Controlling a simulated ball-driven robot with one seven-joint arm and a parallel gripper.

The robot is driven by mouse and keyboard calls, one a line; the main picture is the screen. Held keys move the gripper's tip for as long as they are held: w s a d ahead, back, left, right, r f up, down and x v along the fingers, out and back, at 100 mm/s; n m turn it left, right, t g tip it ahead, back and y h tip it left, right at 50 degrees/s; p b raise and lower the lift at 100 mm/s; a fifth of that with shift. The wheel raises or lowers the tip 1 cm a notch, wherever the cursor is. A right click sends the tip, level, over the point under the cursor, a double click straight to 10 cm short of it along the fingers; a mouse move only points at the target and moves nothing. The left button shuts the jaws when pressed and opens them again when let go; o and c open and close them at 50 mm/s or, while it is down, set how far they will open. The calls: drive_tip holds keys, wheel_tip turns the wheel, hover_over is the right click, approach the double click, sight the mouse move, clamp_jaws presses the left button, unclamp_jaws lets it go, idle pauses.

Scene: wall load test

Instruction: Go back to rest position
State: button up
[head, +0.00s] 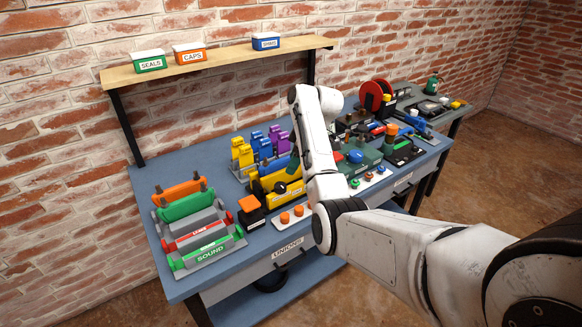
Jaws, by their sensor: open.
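My white arm (390,245) reaches in from the lower right. It bends above the front edge of the blue workbench (160,240) and rises in front of the bench's middle, with its far end (318,100) level with the space below the shelf. A dark shape beside the arm, over the yellow fixture, is too unclear to name. No object is visibly held.
A green SOUND fixture (208,254) stands at the bench's left, near an orange-topped block (250,208). Yellow, blue and purple parts stand mid-bench. A red reel (372,96) is at the back right. A wooden shelf (220,62) holds labelled bins. Open floor lies right.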

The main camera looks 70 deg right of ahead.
idle(0.6)
drive_tip(key=s+a+f+m+g, duration=0.1)
drive_tip(key=s+a+f, duration=0.1)
drive_tip(key=a+f, duration=0.75)
drive_tip(key=s+a+f+m+g, duration=0.1)
drive_tip(key=a+f, duration=0.4)
drive_tip(key=a, duration=1)
drive_tip(key=s+a+m+g+h, duration=0.1)
drive_tip(key=s+a, duration=1.5)
drive_tip(key=s, duration=0.1)
drive_tip(key=shift+s+a+f, duration=0.15)
drive_tip(key=shift+a+f, duration=0.1)
drive_tip(key=shift+f, duration=0.1)
